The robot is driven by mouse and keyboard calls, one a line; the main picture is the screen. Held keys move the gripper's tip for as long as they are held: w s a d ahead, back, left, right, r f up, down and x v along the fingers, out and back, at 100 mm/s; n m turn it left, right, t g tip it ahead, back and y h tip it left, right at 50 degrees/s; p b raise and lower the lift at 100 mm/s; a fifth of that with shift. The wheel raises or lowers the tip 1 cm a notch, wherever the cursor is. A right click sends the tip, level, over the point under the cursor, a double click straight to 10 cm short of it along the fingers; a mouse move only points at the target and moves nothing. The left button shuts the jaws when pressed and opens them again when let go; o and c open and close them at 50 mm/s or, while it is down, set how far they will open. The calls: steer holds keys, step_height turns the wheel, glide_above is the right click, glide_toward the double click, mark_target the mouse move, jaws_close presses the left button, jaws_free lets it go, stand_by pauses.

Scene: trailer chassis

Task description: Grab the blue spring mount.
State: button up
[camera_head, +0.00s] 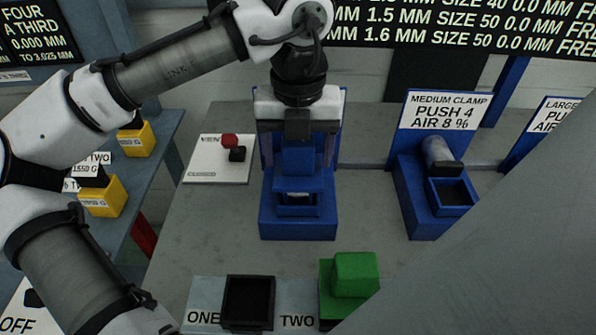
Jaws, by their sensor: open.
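A blue block (298,164), which looks like the blue spring mount, sits in a blue fixture (297,230) at the centre of the grey table. My gripper (298,134) points down directly above and in front of the fixture's back panel, its tip overlapping the top of the block in the picture. My gripper is open. Whether its fingers are around the block or only above it cannot be told from this view. My gripper and wrist hide most of the back panel.
A medium clamp station (428,215) stands right. A white plate with a red button (229,141) lies left. In front are an empty black tray (248,302) and a green block (355,274). Yellow weights (101,198) stand on a side table. A grey surface blocks the lower right.

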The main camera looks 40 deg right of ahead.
jaws_close()
stand_by(0.5)
